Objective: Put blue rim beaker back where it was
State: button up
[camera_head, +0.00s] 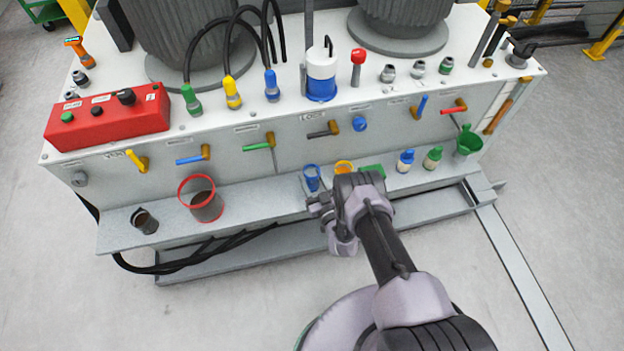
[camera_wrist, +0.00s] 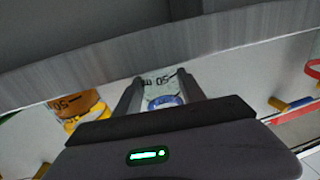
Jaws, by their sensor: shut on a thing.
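The blue rim beaker (camera_head: 312,178) is a small clear beaker at the middle of the front shelf in the head view. My gripper (camera_head: 319,198) is at it, from the front. In the wrist view the beaker, with printed markings and its blue rim (camera_wrist: 165,101), sits between the two fingers of my gripper (camera_wrist: 162,88), which are shut on it. The beaker appears upright; I cannot tell whether its base touches the shelf. The grey shelf (camera_head: 265,200) runs along the cabinet's front. My arm hides part of the shelf to the right.
An orange-rimmed beaker (camera_head: 344,167) stands close to the right of the blue one, partly hidden. A large red-rimmed beaker (camera_head: 202,199) and a small dark cup (camera_head: 145,221) stand at left. Small bottles (camera_head: 405,161) stand right. Coloured valve handles (camera_head: 322,131) project above the shelf.

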jog(key=o, duration=1.5)
jog(key=shift+f, duration=0.1)
jog(key=shift+r, duration=0.3)
jog(key=p+v, duration=0.4)
jog(key=v, duration=0.8)
